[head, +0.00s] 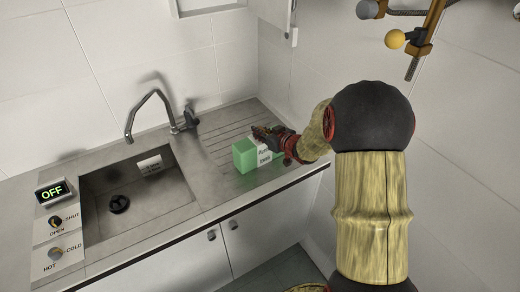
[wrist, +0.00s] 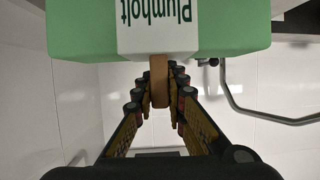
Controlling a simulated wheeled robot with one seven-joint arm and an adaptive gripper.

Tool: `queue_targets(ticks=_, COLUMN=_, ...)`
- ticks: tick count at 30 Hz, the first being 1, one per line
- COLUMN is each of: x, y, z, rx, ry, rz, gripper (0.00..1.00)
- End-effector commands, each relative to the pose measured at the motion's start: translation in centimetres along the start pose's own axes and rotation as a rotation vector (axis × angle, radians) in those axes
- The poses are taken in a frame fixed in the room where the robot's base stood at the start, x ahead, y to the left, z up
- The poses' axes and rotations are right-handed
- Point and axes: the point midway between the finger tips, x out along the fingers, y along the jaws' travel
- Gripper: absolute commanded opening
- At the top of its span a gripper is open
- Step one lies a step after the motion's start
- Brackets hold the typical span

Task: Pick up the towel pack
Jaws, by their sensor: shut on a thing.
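The towel pack is a green box (head: 244,156) with a white label band, over the ribbed drainboard right of the sink in the head view. I cannot tell whether its underside touches the board. In the wrist view the pack (wrist: 85,30) fills the top, its label reading "Plumholt" upside down. A tan tab (wrist: 158,82) juts from its near side. My gripper (wrist: 160,88) is shut on this tab, a finger on each side. In the head view my gripper (head: 268,138) reaches the pack from the right and hides part of it.
The sink basin (head: 110,205) lies left of the pack, with a curved tap (head: 150,105) behind it. Tiled walls (head: 120,55) close off the back and right. A wall fixture with a yellow knob (head: 395,39) is at upper right. Cabinet doors (head: 245,235) are below the counter.

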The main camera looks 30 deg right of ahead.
Motion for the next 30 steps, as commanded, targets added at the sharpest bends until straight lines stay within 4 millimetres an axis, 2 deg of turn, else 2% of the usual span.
queue_targets(ticks=19, x=-0.1, y=0.0, z=-0.4, rx=-0.001, ry=0.002, rz=0.0, gripper=0.0)
queue_targets(ticks=30, x=-1.3, y=0.0, z=-3.3, rx=-0.001, ry=0.004, rz=0.0, gripper=0.0)
